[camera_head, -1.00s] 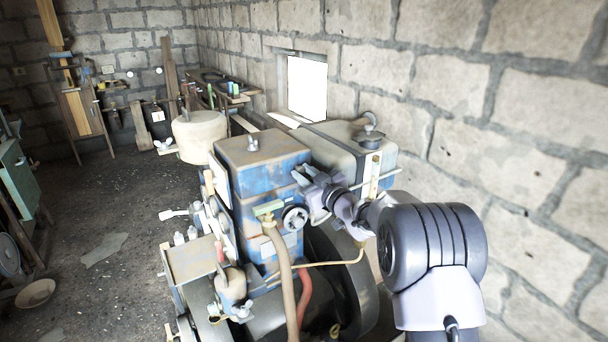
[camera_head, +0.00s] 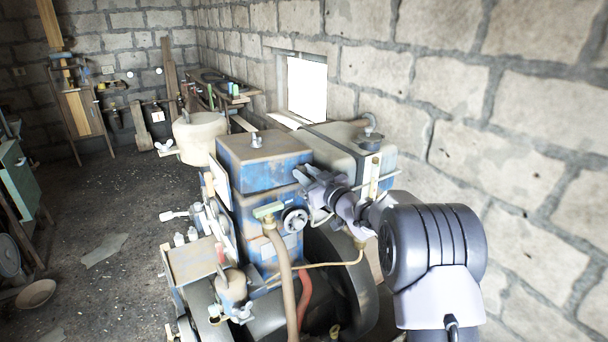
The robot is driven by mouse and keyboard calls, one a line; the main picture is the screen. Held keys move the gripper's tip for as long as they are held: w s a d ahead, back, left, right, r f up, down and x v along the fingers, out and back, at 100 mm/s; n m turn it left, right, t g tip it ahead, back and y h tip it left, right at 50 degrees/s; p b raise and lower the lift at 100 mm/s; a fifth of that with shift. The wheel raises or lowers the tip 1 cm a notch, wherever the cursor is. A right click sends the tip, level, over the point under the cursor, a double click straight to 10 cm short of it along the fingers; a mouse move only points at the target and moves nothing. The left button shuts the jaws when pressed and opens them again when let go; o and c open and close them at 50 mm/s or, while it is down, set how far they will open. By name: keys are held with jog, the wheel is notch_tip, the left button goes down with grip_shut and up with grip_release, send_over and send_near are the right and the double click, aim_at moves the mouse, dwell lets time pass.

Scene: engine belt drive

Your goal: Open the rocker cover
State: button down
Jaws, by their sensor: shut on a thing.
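The rocker cover (camera_head: 277,173) is a worn blue box with a tan, dusty top and a small metal nut on it. It sits at the top of the engine block (camera_head: 267,215), slightly out of line with the block below. My gripper (camera_head: 303,177) is at the cover's right side, near its lower right edge, and is shut on it. The fingertips are small and partly blend with the cover, so the exact contact is hard to see.
A grey-green tank (camera_head: 345,137) stands close behind my gripper. A cream round pot (camera_head: 199,138) is behind the engine. A hose (camera_head: 281,265), a brass pipe (camera_head: 318,264) and a dark flywheel (camera_head: 352,285) lie below. The stone wall (camera_head: 500,150) bounds the right side.

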aim_at(311, 157)
jog(key=shift+w+d+r+m+p, duration=0.2)
jog(key=shift+d+r+m+p, duration=0.1)
jog(key=shift+r+m+p, duration=0.2)
jog(key=shift+w+d+r+m+p, duration=0.25)
jog(key=shift+r+m+p, duration=0.1)
jog(key=shift+m, duration=0.25)
jog(key=shift+w+d+r+m+p, duration=0.25)
jog(key=shift+d+m+p, duration=0.2)
jog(key=shift+m, duration=0.35)
jog(key=shift+w+d+r+m+p, duration=0.15)
jog(key=shift+d+m+p, duration=0.1)
jog(key=shift+m+p, duration=0.2)
jog(key=shift+w+d+r+m+p, duration=0.1)
jog(key=shift+w+d+m+p, duration=0.15)
jog(key=shift+m, duration=0.3)
jog(key=shift+w+d+m+p, duration=0.2)
jog(key=shift+d+m+p, duration=0.2)
jog(key=shift+m+p, duration=0.3)
jog(key=c, duration=1.2)
grip_release()
jog(key=shift+f, duration=0.1)
jog(key=shift+f, duration=0.1)
